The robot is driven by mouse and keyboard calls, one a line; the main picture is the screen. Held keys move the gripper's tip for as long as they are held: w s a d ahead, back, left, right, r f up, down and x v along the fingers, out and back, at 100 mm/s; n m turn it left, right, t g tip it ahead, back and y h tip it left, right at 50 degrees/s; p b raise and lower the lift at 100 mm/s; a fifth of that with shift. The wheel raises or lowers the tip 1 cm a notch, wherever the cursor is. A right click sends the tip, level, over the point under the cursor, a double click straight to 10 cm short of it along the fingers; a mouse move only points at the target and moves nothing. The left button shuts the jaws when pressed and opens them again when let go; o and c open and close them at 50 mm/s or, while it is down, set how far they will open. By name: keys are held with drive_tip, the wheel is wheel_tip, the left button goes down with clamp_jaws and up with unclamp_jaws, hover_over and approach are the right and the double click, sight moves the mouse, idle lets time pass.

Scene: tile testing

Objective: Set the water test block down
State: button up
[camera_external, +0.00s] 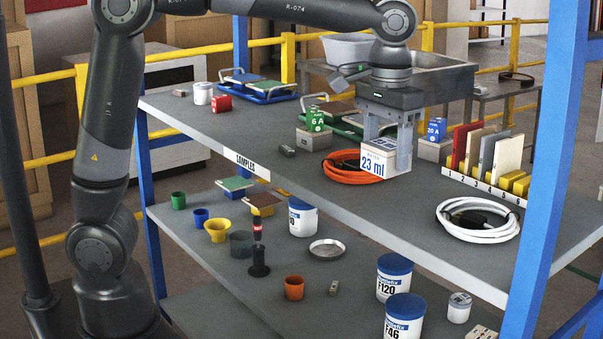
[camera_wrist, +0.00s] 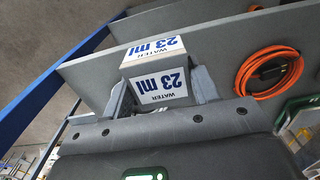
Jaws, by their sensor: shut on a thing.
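The water test block (camera_external: 372,163) is a white box with blue "WATER 23 ml" print, in the middle of the upper shelf area. My gripper (camera_external: 389,146) points down and is shut on it, one finger on each side. In the wrist view the block (camera_wrist: 158,87) sits between the two fingers of my gripper (camera_wrist: 163,92), with two labelled faces showing. The grey upper shelf (camera_external: 330,200) is beneath the block. I cannot tell whether the block's underside touches it.
An orange cable coil (camera_external: 350,172) lies close left of the block. Upright tiles (camera_external: 486,152) and a white cable coil (camera_external: 477,221) are right. The front shelf strip is clear.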

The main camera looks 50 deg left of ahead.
hover_over(393, 205)
wheel_tip(393, 205, down, 7)
drive_tip(key=shift+f, duration=2)
drive_tip(key=shift+f, duration=0.1)
drive_tip(key=o, duration=1.2)
drive_tip(key=shift+o, duration=0.2)
